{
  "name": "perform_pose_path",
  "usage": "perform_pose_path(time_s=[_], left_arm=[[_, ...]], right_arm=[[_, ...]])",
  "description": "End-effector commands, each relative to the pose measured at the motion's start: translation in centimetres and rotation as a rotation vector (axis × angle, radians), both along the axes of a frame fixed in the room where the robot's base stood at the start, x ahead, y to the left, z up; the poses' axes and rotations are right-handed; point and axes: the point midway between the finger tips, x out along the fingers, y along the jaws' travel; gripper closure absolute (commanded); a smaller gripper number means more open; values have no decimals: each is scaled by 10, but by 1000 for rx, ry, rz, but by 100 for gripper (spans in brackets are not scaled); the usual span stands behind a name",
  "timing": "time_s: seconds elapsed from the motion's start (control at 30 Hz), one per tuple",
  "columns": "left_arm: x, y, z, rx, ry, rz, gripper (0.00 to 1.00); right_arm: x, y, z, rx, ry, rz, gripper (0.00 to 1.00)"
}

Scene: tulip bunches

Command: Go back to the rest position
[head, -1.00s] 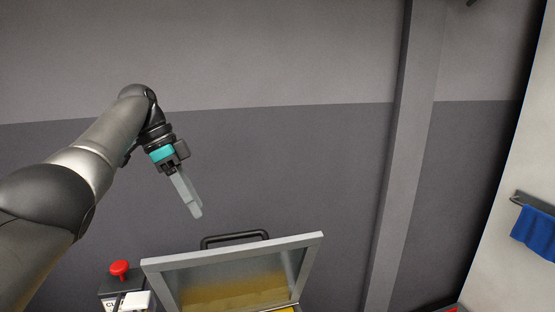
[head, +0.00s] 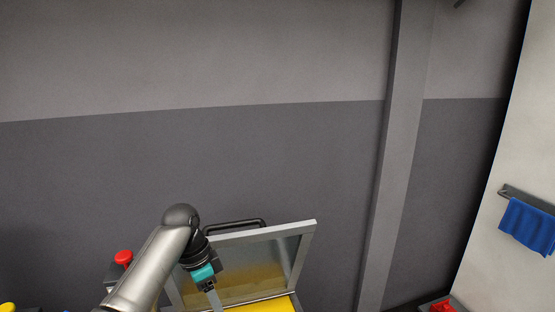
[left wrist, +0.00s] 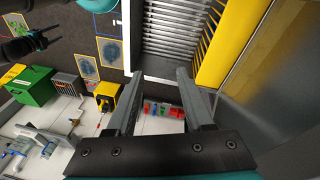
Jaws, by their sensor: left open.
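My left gripper (head: 213,299) points down in front of the raised lid (head: 306,252) of a yellow case, low in the head view. Its tips are cut off by the bottom edge there. In the left wrist view the two grey fingers (left wrist: 161,92) stand apart with nothing between them, so it is open and empty. Below them lies a pale surface with small red, green and blue pieces (left wrist: 163,111).
The case's yellow body (head: 262,305) and black handle (head: 232,224) are close to my left arm. A red button (head: 123,257) stands left. A blue towel (head: 527,226) hangs at right. The wrist view shows a slatted grey bay (left wrist: 178,35) and a green box (left wrist: 30,87).

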Motion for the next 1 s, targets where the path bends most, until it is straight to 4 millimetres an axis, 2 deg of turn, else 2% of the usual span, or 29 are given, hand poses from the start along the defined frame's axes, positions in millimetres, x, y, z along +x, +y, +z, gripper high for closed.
perform_pose_path(time_s=[0.03, 0.2, 0.43, 0.67, 0.8, 1.0], left_arm=[[-13, -4, -18, 5, -1, 22, 48], [-52, -13, -60, 24, -24, 120, 48], [-113, -18, -96, 35, -63, 284, 48], [-178, -11, -108, 40, -108, 478, 48], [-216, -3, -103, 44, -138, 604, 48], [-252, 10, -91, 56, -173, 733, 48]], right_arm=[[-4, 0, 0, -1, 7, 0, 43], [-4, 0, 0, -1, 8, 0, 43], [-1, 0, 0, -1, 3, 0, 43], [2, 0, 0, 0, -2, 0, 43], [3, 0, 0, 1, -3, 0, 43], [3, 0, 0, 1, -4, 0, 43]])
